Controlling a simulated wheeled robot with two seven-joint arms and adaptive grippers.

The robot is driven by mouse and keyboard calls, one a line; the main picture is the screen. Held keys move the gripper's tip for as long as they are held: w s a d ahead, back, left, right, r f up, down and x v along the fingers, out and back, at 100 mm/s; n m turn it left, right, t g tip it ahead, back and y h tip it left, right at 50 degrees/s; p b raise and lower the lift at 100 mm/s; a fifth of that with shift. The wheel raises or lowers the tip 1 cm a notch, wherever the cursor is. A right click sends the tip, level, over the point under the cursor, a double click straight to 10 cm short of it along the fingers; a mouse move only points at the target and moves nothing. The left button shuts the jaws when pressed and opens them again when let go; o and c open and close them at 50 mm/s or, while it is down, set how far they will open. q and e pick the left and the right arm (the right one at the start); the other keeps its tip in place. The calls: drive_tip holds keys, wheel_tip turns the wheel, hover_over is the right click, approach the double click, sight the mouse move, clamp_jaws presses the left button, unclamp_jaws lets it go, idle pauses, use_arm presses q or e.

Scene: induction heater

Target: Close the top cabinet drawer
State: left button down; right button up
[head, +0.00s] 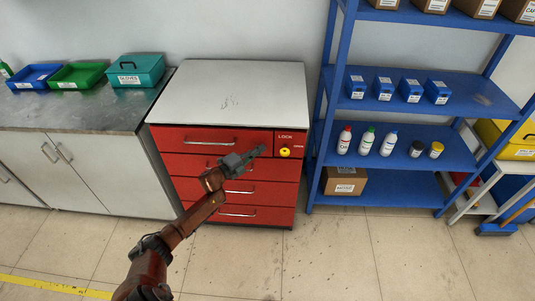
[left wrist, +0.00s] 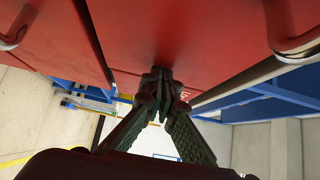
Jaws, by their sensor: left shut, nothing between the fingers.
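The red cabinet (head: 235,213) stands in the middle of the head view under a light grey top. Its top drawer (head: 178,140) has a horizontal metal handle (head: 210,141). From here I cannot tell whether this drawer stands out from the cabinet. My left gripper (head: 262,151) is shut and empty, in front of the drawer's lower right part, left of the yellow knob (head: 284,152). In the left wrist view the closed fingertips (left wrist: 161,74) are at or very near a red front (left wrist: 185,40); contact is unclear. My right gripper is not in view.
A grey counter (head: 80,115) with trays and a teal box (head: 135,70) adjoins on the left. A blue shelf rack (head: 425,190) with bottles and boxes stands close on the right. The floor (head: 330,255) in front is clear.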

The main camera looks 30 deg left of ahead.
use_arm(q)
drive_tip(key=shift+w+a+r, duration=0.15)
drive_tip(key=shift+w+r, duration=0.05)
drive_tip(key=shift+r, duration=0.15)
drive_tip(key=shift+s+d, duration=0.15)
drive_tip(key=shift+d, duration=0.1)
drive_tip(key=s+p, duration=0.3)
drive_tip(key=s, duration=1)
drive_tip(key=shift+a+f+p, duration=0.35)
drive_tip(key=shift+a+f, duration=0.05)
